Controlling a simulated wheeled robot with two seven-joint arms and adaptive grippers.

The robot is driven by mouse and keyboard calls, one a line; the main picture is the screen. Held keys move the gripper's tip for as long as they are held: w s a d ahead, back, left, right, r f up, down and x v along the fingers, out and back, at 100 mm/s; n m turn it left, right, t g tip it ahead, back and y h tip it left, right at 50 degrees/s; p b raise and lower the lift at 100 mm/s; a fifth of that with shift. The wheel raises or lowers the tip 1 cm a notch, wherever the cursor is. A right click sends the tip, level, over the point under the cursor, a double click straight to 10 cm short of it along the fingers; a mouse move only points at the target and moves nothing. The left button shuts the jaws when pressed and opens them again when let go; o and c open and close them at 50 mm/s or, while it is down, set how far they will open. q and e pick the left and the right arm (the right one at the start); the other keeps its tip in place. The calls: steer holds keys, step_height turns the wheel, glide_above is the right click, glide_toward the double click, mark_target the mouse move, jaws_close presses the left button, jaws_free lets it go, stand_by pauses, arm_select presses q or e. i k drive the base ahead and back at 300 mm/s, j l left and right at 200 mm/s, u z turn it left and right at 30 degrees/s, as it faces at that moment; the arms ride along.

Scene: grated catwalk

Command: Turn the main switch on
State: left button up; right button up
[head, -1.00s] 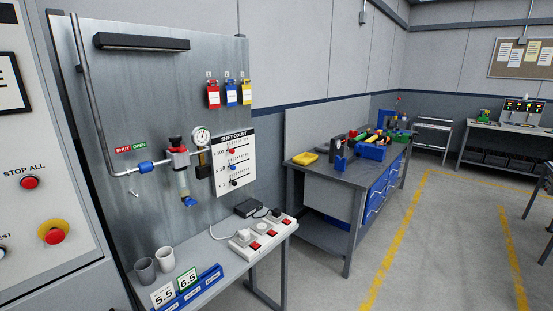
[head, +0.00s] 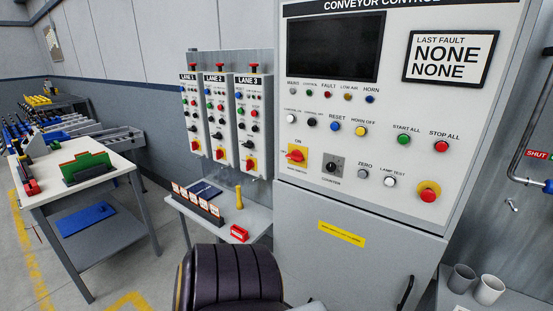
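The main switch (head: 296,156) is a red rotary handle on a yellow plate, low on the left of the conveyor control panel (head: 385,145) in the head view. An ON label stands above it and small lettering below it. Its handle looks roughly sideways, but it is too small to tell its exact setting. The panel's screen (head: 335,47) is dark. Neither of my grippers is in view.
A dark ribbed, rounded thing (head: 232,277), perhaps a chair back, stands at the bottom in front of the cabinet. Three lane boxes (head: 221,120) with similar red-and-yellow switches hang left of it. Two grey cups (head: 489,289) stand at lower right.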

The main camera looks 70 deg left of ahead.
mark_target(296, 156)
steer(key=u, duration=2.2)
